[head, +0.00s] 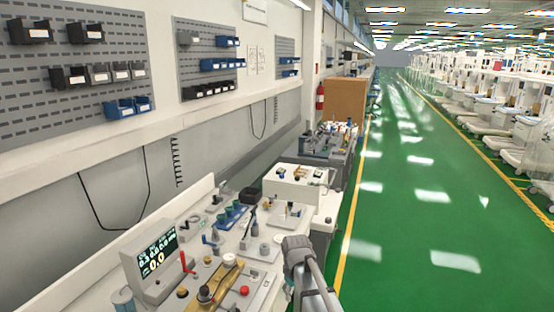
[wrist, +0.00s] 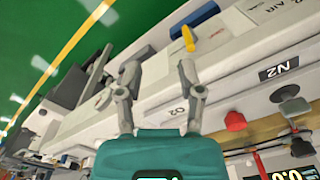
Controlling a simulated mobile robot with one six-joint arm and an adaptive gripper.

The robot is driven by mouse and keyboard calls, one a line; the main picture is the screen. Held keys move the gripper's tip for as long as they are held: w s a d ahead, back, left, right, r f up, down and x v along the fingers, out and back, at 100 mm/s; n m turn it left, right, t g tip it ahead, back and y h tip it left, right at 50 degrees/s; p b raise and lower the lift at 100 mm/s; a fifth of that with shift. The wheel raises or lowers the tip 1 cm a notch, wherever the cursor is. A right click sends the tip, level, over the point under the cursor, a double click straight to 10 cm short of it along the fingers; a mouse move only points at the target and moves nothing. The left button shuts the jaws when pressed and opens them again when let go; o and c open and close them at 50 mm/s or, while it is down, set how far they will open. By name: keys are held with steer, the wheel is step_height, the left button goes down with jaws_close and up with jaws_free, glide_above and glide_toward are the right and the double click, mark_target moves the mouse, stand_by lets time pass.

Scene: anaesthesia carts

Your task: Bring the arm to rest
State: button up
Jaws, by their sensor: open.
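My gripper (wrist: 160,72) shows in the wrist view with its two grey fingers apart. In the head view, part of my grey arm (head: 300,262) rises at the bottom, beside the right edge of the white cart (head: 262,250). I cannot make out my fingers in the head view.
The cart carries a lit monitor (head: 157,256), a red knob (head: 244,290) and several fittings. A white box unit (head: 295,190) stands behind. The green floor (head: 405,245) to the right is clear. Bins hang on wall panels at left.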

steer(key=s+d+m, duration=0.7)
steer(key=s+d, duration=0.4)
steer(key=s, duration=0.4)
steer(key=shift+s+d, duration=0.25)
steer(key=shift+d, duration=0.1)
stand_by(1.1)
steer(key=shift+o, duration=0.6)
